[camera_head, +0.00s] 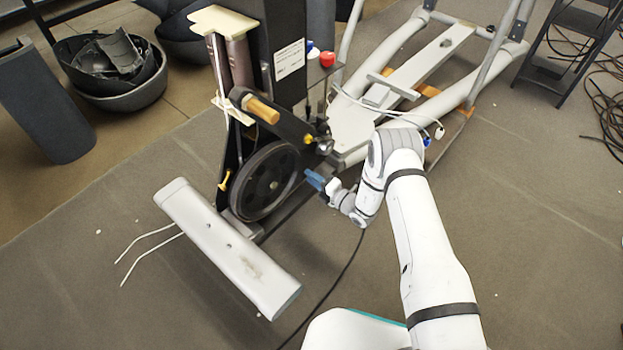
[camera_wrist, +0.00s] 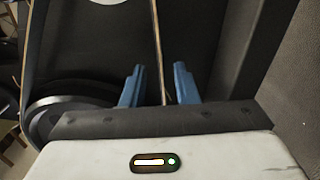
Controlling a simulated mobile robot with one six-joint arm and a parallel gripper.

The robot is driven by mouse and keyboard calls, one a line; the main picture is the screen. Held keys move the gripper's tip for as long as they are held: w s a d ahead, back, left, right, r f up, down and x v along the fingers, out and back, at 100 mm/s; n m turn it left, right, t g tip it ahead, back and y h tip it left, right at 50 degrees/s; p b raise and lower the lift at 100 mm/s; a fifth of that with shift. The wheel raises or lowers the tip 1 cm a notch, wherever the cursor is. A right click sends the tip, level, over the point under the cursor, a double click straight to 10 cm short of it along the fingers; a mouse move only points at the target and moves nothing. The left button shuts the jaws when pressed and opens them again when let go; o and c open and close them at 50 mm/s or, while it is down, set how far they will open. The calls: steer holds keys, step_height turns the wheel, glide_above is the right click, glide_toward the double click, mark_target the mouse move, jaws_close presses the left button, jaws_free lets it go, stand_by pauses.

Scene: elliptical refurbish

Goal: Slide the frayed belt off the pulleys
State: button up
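The exercise machine's large black pulley wheel (camera_head: 265,182) stands low on its frame. A small shiny hub (camera_head: 325,146) sits to its upper right. My gripper (camera_head: 322,184) is just right of the large wheel, with its blue fingers pointing towards the machine. In the wrist view my gripper (camera_wrist: 158,88) is open, its two blue fingers well apart. A thin dark strip with a tan edge (camera_wrist: 157,45), which looks like the belt seen edge-on, runs down between the fingers. I see no finger touching it. The belt's full path around the pulleys is hidden.
A yellow handle (camera_head: 262,110) and a red knob (camera_head: 327,59) project from the machine. A bin of dark parts (camera_head: 110,72) is at upper left. Cables (camera_head: 605,100) lie at right. Floor is clear in the lower right.

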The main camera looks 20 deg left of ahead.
steer(key=shift+b+x, duration=0.5)
steer(key=shift+x, duration=0.35)
steer(key=shift+c, duration=0.2)
jaws_close()
stand_by(2.0)
